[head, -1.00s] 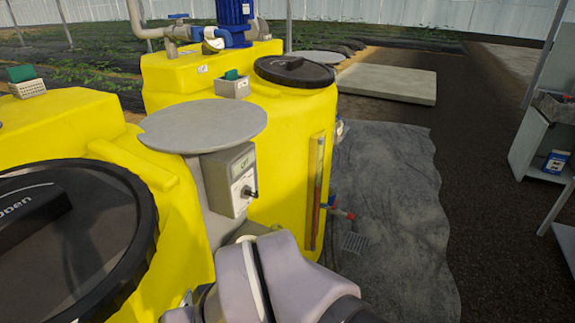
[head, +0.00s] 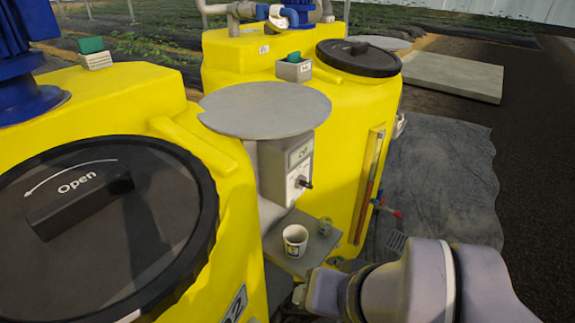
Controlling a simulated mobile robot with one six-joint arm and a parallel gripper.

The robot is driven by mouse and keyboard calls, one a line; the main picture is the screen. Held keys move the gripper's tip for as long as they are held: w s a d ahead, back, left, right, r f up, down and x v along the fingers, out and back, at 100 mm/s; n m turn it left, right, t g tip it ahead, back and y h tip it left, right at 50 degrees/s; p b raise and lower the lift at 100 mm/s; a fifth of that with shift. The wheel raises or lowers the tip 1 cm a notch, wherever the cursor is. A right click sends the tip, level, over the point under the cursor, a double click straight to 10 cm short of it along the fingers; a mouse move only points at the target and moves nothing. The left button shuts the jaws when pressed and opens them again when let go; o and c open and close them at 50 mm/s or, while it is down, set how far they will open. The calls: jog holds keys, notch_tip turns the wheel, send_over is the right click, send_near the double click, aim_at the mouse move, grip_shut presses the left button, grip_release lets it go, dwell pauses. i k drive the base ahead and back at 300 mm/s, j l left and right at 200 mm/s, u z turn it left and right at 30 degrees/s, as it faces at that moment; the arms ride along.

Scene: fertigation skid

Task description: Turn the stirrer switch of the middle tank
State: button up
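A grey switch box (head: 287,168) with a small display and a black knob (head: 305,183) stands under a round grey plate (head: 265,109). It sits between the near yellow tank (head: 225,155) and the yellow tank behind it (head: 345,112). The near tank carries a label ending in "02" (head: 235,305). Which tank the box serves I cannot tell. The knob points out to the right, and nothing touches it. My arm comes in at the lower right, below and right of the box.
A grey shelf (head: 290,262) below the box holds a white cup (head: 295,240) and a small grey-green object (head: 325,228). The near tank has a black lid (head: 100,240) marked "Open". A sight tube (head: 369,188) and red-handled valve (head: 390,208) are on the far tank. Dark matting (head: 440,175) lies right.

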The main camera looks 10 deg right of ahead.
aim_at(301, 182)
jog(key=i+l+u, duration=0.1)
jog(key=l+u, duration=0.6)
jog(key=l, duration=0.2)
